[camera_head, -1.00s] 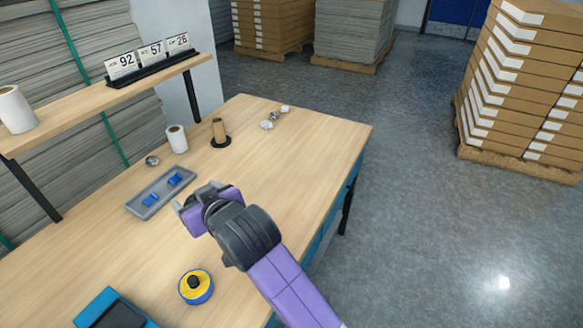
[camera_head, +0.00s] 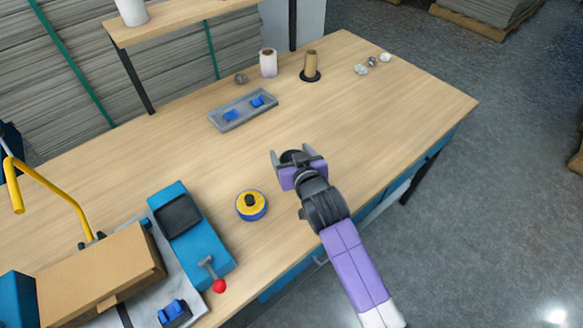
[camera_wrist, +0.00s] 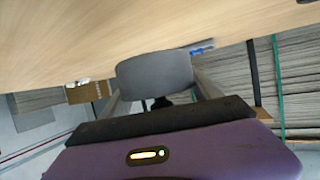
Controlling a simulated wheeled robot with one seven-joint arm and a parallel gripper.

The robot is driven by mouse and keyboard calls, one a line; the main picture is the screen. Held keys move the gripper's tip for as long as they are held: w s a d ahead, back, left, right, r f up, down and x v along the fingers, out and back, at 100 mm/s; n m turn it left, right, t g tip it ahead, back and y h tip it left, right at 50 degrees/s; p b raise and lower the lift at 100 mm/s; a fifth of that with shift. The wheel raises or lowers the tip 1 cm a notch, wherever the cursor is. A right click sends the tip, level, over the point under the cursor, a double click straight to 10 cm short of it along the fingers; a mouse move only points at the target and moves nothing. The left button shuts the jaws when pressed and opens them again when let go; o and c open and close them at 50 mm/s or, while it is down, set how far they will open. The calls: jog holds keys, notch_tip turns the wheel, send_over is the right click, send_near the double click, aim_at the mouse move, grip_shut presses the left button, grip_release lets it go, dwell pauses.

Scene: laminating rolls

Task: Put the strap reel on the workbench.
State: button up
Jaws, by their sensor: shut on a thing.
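My gripper (camera_head: 292,154) is over the front right part of the workbench (camera_head: 375,110). It is shut on a grey, rounded thing, taken here as the strap reel (camera_wrist: 155,76), which shows between the two fingers in the wrist view. In the head view the held thing is mostly hidden by the jaws and shows only as a small dark patch. Its height above the bench top is hard to tell. The bench top fills the upper part of the wrist view, which is turned over.
A yellow and blue round reel (camera_head: 251,205) with a black knob lies left of my gripper. A grey tray (camera_head: 240,118), white roll (camera_head: 268,62) and brown core on a stand (camera_head: 311,65) are farther back. A blue device (camera_head: 190,235) and carton (camera_head: 100,275) are at left. Bare wood surrounds the gripper.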

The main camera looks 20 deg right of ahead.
jog(key=shift+f, duration=3.35)
jog(key=shift+f, duration=0.1)
jog(key=o, duration=1.6)
jog(key=shift+f, duration=0.1)
jog(key=shift+r, duration=0.25)
jog(key=v, duration=1.2)
jog(key=shift+f+b, duration=0.15)
jog(key=shift+b, duration=0.2)
